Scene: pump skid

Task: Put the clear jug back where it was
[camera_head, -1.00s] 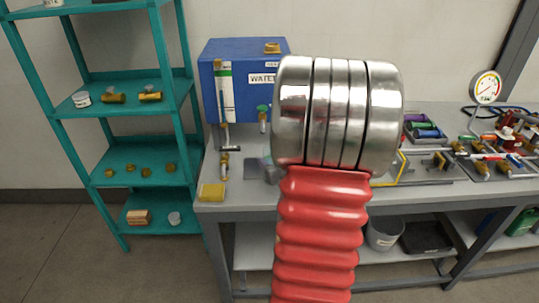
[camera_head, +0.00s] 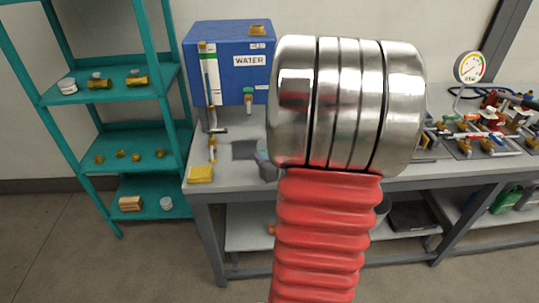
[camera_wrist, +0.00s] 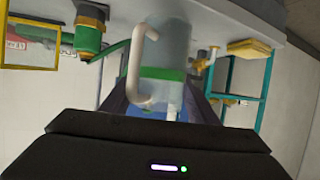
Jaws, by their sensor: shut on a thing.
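The clear jug (camera_wrist: 172,50) is large in the middle of the wrist view, see-through, with a white curved handle (camera_wrist: 134,65). My gripper (camera_wrist: 160,108) is shut on it; the dark fingers stand on either side of its near part. In the camera_head view my arm hides most of the jug and the gripper; a small greyish piece, seemingly the jug (camera_head: 266,168), shows left of the arm above the bench. A dark square pad (camera_head: 244,150) lies on the bench beside that piece, in front of the water tank. I cannot tell whether the jug touches the bench.
The blue water tank (camera_head: 228,75) stands at the back of the bench (camera_head: 330,186), with a green-topped tap (camera_head: 249,98). A yellow sponge (camera_head: 200,174) lies near the front left corner. A teal shelf (camera_head: 108,88) stands left. Fittings and a gauge (camera_head: 469,67) are at right.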

